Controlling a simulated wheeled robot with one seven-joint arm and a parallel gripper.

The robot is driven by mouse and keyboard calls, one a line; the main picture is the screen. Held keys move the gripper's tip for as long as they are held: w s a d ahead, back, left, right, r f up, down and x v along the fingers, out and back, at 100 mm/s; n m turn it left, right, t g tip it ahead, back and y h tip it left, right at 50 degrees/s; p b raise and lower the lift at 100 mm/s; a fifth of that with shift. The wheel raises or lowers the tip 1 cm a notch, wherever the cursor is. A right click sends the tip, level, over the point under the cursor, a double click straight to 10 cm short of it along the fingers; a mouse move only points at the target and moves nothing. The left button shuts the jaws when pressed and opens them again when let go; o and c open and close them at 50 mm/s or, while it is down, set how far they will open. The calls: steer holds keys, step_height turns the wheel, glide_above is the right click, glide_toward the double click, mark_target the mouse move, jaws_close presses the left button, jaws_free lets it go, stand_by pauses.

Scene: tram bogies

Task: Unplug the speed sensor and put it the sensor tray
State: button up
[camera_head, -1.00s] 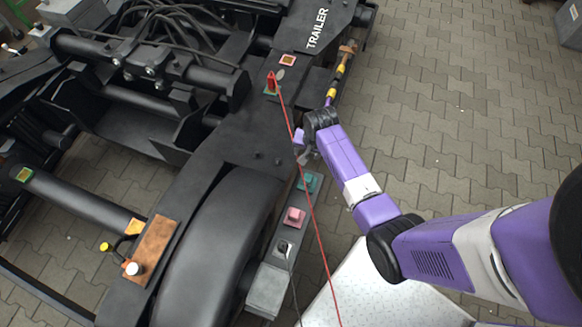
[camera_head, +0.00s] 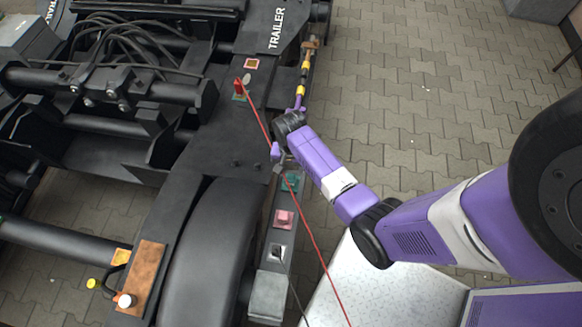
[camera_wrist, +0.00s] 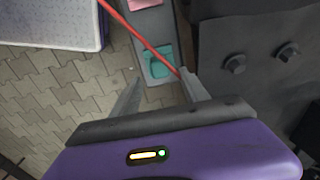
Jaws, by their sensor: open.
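I cannot tell for certain which part is the speed sensor. A red plug (camera_head: 239,88) with a long red cable (camera_head: 312,240) stands on a green patch of the black bogie frame. A grey strip beside the wheel holds a teal block (camera_head: 290,182), a pink block (camera_head: 284,219) and a small dark plug (camera_head: 277,251) with a black cable. My gripper (camera_head: 277,163) is open near the strip's far end. In the wrist view, the teal block (camera_wrist: 157,62) shows beyond my open fingers (camera_wrist: 160,76), with the red cable crossing in front. No sensor tray is clearly identifiable.
A copper-coloured plate (camera_head: 140,278) with a white knob lies on the frame at lower left. Two bolt heads (camera_wrist: 287,52) stand right of my fingers.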

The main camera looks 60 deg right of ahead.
mark_target(291, 177)
step_height(291, 177, down, 8)
steer(key=b, duration=0.6)
steer(key=shift+f, duration=0.2)
steer(key=shift+r, duration=0.1)
stand_by(1.1)
steer(key=shift+c, duration=0.2)
jaws_close()
steer(key=shift+r+p, duration=3)
steer(key=shift+p, duration=0.2)
